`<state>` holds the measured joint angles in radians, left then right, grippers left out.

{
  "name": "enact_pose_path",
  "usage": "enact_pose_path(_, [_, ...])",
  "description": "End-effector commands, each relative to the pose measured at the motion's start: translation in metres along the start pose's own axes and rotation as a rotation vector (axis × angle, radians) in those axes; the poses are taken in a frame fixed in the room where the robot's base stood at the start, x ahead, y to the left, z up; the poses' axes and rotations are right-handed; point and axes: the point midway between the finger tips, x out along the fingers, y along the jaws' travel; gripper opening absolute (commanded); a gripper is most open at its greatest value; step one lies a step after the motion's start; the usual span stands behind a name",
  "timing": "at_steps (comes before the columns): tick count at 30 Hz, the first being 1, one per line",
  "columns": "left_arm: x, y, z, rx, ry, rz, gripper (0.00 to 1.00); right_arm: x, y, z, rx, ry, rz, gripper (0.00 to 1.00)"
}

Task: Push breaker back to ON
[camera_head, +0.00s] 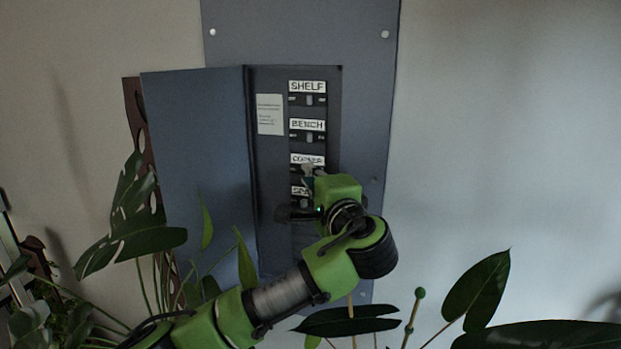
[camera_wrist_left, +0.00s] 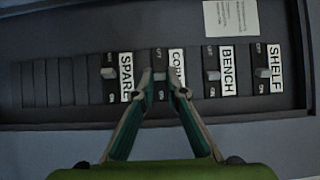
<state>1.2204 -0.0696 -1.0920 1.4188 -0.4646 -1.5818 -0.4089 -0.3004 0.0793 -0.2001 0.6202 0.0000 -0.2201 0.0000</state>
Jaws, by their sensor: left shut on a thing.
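The breaker panel (camera_head: 270,160) is set in the wall, with a column of switches labelled SHELF (camera_head: 308,99), BENCH (camera_head: 307,137), CORNER and SPARE. My left gripper (camera_head: 311,172) is at the CORNER breaker and partly covers it and SPARE in the head view. In the left wrist view, the fingertips of my left gripper (camera_wrist_left: 164,82) are closed about the small light toggle (camera_wrist_left: 160,76) of the CORNER breaker. The fingers partly cover the CORNER label (camera_wrist_left: 177,70). I cannot tell clearly whether this toggle stands at ON or OFF. My right gripper is out of view.
The panel's blue-grey door (camera_head: 200,160) hangs open to the left. Plant leaves (camera_head: 135,235) stand at the lower left, with more leaves (camera_head: 480,290) at the lower right. The wall (camera_head: 500,130) right of the panel is clear.

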Motion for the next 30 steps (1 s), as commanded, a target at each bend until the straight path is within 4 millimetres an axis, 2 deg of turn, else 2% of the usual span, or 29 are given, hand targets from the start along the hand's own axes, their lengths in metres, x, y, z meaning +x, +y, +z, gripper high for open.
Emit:
enact_pose_path(2, [0.000,0.002,0.000,0.001,0.001,0.004,0.00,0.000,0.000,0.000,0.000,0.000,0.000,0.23])
enact_pose_path(3, [0.000,0.002,0.000,0.001,0.001,0.004,0.20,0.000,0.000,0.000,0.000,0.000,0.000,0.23])
enact_pose_path(4, [0.000,0.002,0.000,0.001,0.001,0.004,0.28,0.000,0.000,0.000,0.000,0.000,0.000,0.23])
enact_pose_path(5, [0.000,0.002,0.000,0.001,0.001,0.004,0.29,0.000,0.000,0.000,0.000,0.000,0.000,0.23])
enact_pose_path(17, [-0.005,0.001,-0.001,0.000,0.003,0.001,0.29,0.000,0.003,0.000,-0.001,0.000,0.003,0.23])
enact_pose_path(20, [-0.018,0.001,-0.002,-0.001,0.006,0.001,0.29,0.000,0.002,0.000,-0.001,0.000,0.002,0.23])
enact_pose_path(30, [-0.089,0.001,-0.002,-0.001,0.005,0.003,0.29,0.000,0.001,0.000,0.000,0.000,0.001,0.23])
